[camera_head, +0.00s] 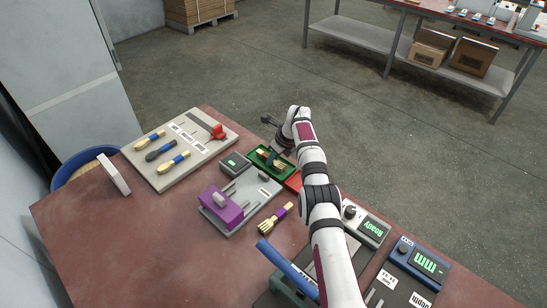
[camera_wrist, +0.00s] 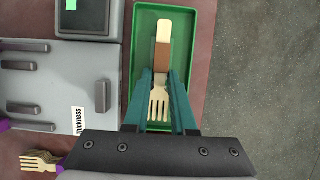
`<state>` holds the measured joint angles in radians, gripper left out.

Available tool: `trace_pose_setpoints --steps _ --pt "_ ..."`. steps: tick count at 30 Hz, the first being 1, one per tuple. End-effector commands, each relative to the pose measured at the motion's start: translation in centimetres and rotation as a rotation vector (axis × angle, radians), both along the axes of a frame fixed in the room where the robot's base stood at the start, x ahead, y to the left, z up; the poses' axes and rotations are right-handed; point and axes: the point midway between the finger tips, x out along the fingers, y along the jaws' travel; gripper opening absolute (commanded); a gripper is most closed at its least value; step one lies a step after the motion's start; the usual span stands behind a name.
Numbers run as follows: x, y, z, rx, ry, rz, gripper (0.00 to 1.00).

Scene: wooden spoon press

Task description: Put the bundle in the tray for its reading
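The bundle (camera_wrist: 162,30) is pale wooden cutlery with fork tines and a brown band. In the wrist view it lies lengthwise within the outline of the green tray (camera_wrist: 143,16); I cannot tell whether it rests on the floor. The green tray also shows in the head view (camera_head: 286,176), partly behind my arm. My gripper (camera_wrist: 162,74) is over the tray, its teal fingers on both sides of the bundle at the band. No clear gap shows between fingertips and bundle, so it looks shut on it.
Left of the tray is a grey thickness gauge (camera_wrist: 30,75) with a purple block (camera_head: 222,207). A purple-banded bundle (camera_head: 275,219) lies in front. A pale board (camera_head: 188,150) holds several bundles at the back left. Displays (camera_head: 428,262) stand at the right.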

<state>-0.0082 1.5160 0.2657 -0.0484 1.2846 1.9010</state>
Motion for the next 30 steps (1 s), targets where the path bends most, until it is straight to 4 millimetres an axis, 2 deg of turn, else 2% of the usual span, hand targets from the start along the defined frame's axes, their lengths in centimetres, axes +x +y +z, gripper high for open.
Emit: trace_pose_setpoints --steps 1,3,4,12,17,22,27,30 --pt "0.0 0.0 0.0 0.0 0.0 0.0 0.35" --pt "0.0 0.0 0.0 0.0 0.0 0.0 0.48" --pt "0.0 0.0 0.0 0.0 0.0 0.0 0.5" --pt "0.0 0.0 0.1 0.0 0.0 0.0 0.5" --pt "-0.1 -0.3 1.1 -0.001 -0.001 0.001 0.5" --pt "-0.9 -0.9 3.2 0.001 0.001 -0.002 0.5" --pt "-2.1 -2.3 7.8 0.0 -0.002 -0.002 0.5" --pt "-2.7 -2.8 9.7 0.0 -0.001 0.0 0.5"
